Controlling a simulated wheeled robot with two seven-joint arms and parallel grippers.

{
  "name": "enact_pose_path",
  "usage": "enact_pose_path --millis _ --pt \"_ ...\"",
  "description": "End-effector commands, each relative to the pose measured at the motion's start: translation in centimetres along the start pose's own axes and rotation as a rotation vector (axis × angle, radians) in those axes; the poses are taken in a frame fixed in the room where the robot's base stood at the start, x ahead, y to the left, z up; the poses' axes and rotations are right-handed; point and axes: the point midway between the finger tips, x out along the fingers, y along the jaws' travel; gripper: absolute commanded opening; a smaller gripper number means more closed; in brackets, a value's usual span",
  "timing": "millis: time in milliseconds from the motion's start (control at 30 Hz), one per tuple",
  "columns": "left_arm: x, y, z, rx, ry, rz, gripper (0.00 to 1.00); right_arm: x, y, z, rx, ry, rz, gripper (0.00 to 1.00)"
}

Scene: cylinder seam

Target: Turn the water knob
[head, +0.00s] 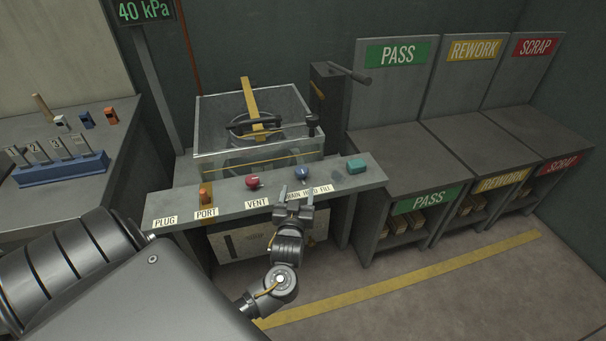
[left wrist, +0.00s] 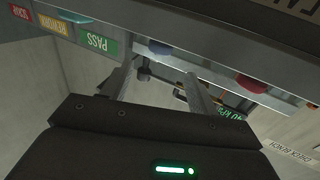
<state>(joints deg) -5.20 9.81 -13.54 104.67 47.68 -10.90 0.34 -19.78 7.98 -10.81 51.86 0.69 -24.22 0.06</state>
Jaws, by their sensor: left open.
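My left gripper (head: 297,192) is open and empty at the front edge of the panel, just in front of the knob. In the left wrist view its two fingers (left wrist: 160,70) stand apart, with the knob beyond the tips and roughly between them. I see no contact with the knob. My right gripper is out of view.
A red VENT knob (head: 253,182) and an orange PORT piece (head: 205,194) are to the left; a teal block (head: 356,165) is to the right. Behind stands a clear tank (head: 205,140). PASS, REWORK and SCRAP benches are at right. A display (head: 144,11) reads 40 kPa.

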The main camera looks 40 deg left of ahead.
Motion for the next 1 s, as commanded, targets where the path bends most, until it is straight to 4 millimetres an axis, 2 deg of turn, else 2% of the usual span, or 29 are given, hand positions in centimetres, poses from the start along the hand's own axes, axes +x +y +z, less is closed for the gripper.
enact_pose_path --millis 167,500,633,800,1000 --pt "1.2 0.0 -0.1 0.003 0.001 0.001 0.60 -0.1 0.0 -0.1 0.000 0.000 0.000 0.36" --pt "7.3 -0.2 -0.1 0.004 0.001 -0.002 0.60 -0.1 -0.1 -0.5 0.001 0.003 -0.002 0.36" --pt "9.2 -0.2 -0.1 0.002 0.001 -0.002 0.60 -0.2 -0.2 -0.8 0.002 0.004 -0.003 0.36" --pt "10.5 -0.2 0.0 0.002 -0.001 -0.001 0.60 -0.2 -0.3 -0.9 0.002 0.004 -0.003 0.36" --pt "10.8 -0.2 0.0 0.001 -0.001 -0.001 0.60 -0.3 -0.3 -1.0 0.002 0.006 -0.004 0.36"
